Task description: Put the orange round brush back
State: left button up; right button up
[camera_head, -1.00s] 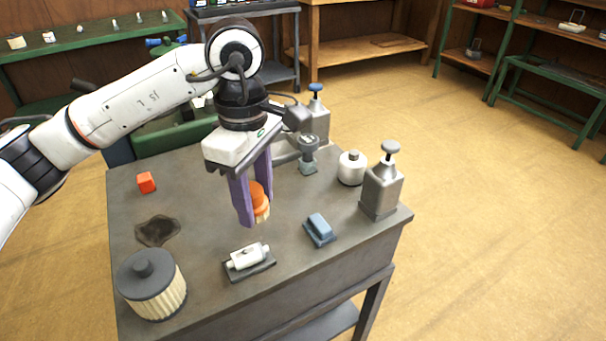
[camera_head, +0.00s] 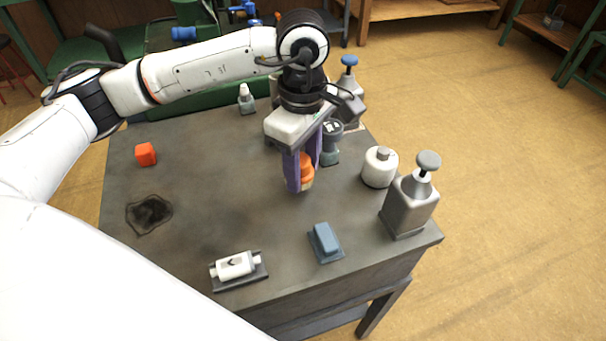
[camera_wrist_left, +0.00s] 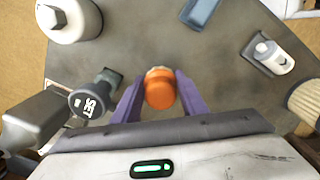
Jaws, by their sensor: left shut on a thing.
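The orange round brush (camera_head: 307,170) has an orange top and pale bristles below. My left gripper (camera_head: 299,178) has purple fingers and is shut on the brush, above the middle of the grey table (camera_head: 220,180). In the left wrist view the brush (camera_wrist_left: 159,88) sits between the fingertips of the left gripper (camera_wrist_left: 160,96). I cannot tell how far its bristles are from the tabletop. My right gripper is not in view.
A grey device with a dark round top (camera_head: 331,143) stands close behind the gripper. A white jar (camera_head: 379,167) and a grey can (camera_head: 409,204) stand to the right. A blue block (camera_head: 325,242), a white cylinder on a tray (camera_head: 237,268) and an orange cube (camera_head: 146,154) lie apart. A dark stain (camera_head: 149,213) is at left.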

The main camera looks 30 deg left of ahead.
aim_at(303, 178)
pick_arm(q)
jog(key=shift+f, duration=1.3)
jog(key=shift+f, duration=0.2)
jog(key=o, duration=1)
jog(key=shift+r, duration=0.1)
notch_tip(303, 178, up, 12)
jog(key=shift+r, duration=0.15)
